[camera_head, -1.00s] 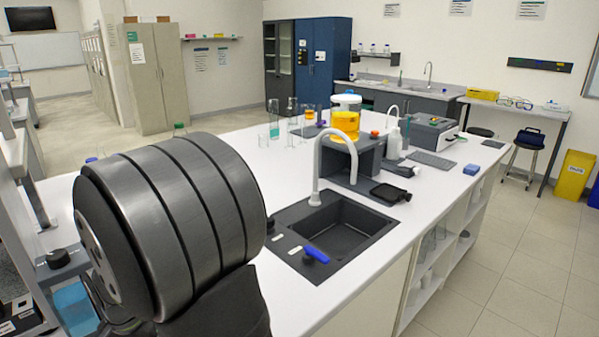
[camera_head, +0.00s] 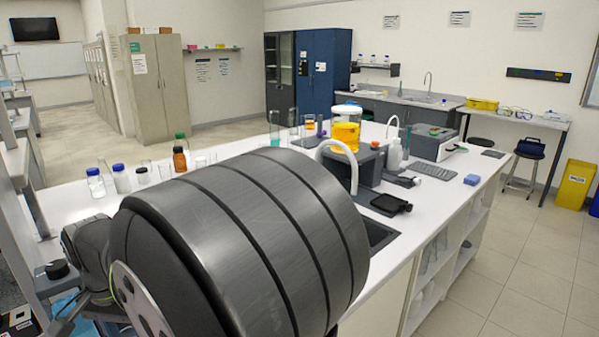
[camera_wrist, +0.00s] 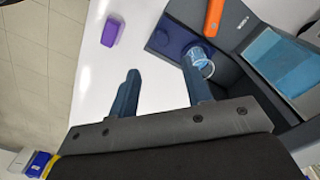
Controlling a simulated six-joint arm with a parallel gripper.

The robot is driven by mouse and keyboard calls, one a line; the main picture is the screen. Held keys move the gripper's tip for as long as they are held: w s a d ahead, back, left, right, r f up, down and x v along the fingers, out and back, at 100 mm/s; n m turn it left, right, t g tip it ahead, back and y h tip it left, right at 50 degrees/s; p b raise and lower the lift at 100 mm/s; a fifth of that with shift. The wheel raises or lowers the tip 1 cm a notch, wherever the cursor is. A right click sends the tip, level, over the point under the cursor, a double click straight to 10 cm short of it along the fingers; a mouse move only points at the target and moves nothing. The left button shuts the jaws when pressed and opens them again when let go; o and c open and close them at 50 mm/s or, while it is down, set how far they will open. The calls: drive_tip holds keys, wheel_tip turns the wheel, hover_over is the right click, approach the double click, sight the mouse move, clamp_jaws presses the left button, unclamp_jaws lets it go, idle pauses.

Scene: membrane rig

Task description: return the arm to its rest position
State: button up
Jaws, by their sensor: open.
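My gripper (camera_wrist: 161,70) is in the wrist view, its two dark fingers spread apart with nothing between them. It is over the white bench top (camera_wrist: 110,75). A small clear beaker (camera_wrist: 199,62) is just beyond the right finger, beside a dark rig housing (camera_wrist: 233,77); I cannot tell whether finger and beaker touch. In the head view, a thick dark joint of my arm fills the lower middle and hides much of the sink (camera_head: 381,234) and the near bench. My gripper is not visible there.
A purple block (camera_wrist: 111,32) and an orange part (camera_wrist: 214,17) lie beyond the fingers. On the bench stand a vessel of orange liquid (camera_head: 345,134), a brown bottle (camera_head: 180,160), blue-capped bottles (camera_head: 96,183) and a white wash bottle (camera_head: 394,155).

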wheel_tip(320, 180, up, 6)
wheel_tip(320, 180, down, 18)
drive_tip(key=shift+r, duration=0.25)
drive_tip(key=shift+w+a, duration=0.65)
drive_tip(key=shift+w+a+r, duration=0.1)
drive_tip(key=shift+r, duration=0.85)
wheel_tip(320, 180, up, 15)
drive_tip(key=f+t, duration=0.1)
drive_tip(key=f, duration=0.2)
drive_tip(key=w+f+t, duration=0.1)
drive_tip(key=f, duration=0.3)
drive_tip(key=f+t, duration=0.1)
drive_tip(key=f, duration=0.3)
drive_tip(key=shift+w+a+f+m+h, duration=0.1)
drive_tip(key=shift+w+a+m+h, duration=0.15)
drive_tip(key=shift+a+m+h, duration=0.05)
